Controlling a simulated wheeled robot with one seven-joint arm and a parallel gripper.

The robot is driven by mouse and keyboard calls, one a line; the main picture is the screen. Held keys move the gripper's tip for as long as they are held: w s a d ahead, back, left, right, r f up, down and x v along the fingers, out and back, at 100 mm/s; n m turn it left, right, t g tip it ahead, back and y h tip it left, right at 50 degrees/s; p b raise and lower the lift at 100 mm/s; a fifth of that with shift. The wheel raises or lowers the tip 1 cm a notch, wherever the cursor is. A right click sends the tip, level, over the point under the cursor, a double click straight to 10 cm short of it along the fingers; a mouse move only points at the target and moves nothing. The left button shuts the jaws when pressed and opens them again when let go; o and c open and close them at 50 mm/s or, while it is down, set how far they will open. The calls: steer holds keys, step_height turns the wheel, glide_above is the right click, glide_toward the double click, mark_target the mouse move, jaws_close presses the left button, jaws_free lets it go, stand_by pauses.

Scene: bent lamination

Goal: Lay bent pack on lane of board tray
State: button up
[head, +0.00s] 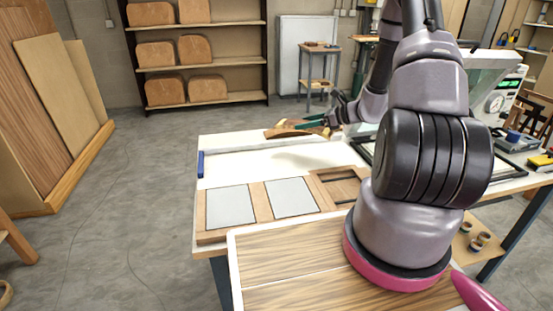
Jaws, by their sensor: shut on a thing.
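My gripper (328,118) is at the far side of the white worktable, small in the head view. It is shut at the right end of a brown, curved wooden pack (286,133), the bent pack. A green part shows beside the jaws, and the exact contact is too small to make out. I cannot tell whether the pack touches the table.
A blue-ended bar (201,163) lies at the table's left. The white tabletop (235,172) has clear room. Shelves (200,67) hold curved wooden pieces behind.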

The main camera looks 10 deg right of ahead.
mark_target(315, 157)
steer(key=shift+s+d+r+n+g+y, duration=0.2)
steer(key=shift+d+n+g+y, duration=0.2)
steer(key=shift+d+n+g, duration=0.15)
steer(key=shift+s+d+n+g+y, duration=0.3)
steer(key=shift+d+n+g, duration=0.1)
steer(key=shift+d, duration=0.1)
steer(key=shift+s+d+n+g+y, duration=0.25)
steer(key=shift+d+n, duration=0.1)
steer(key=shift+d, duration=0.1)
steer(key=shift+s+d, duration=0.15)
steer(key=shift+d, duration=0.1)
steer(key=shift+s+d+f, duration=0.1)
steer(key=shift+f, duration=0.2)
step_height(315, 157, down, 9)
steer(key=shift+d+f, duration=0.1)
steer(key=shift+f, duration=0.1)
steer(key=shift+f, duration=0.2)
steer(key=o, duration=1.5)
steer(key=shift+c, duration=0.2)
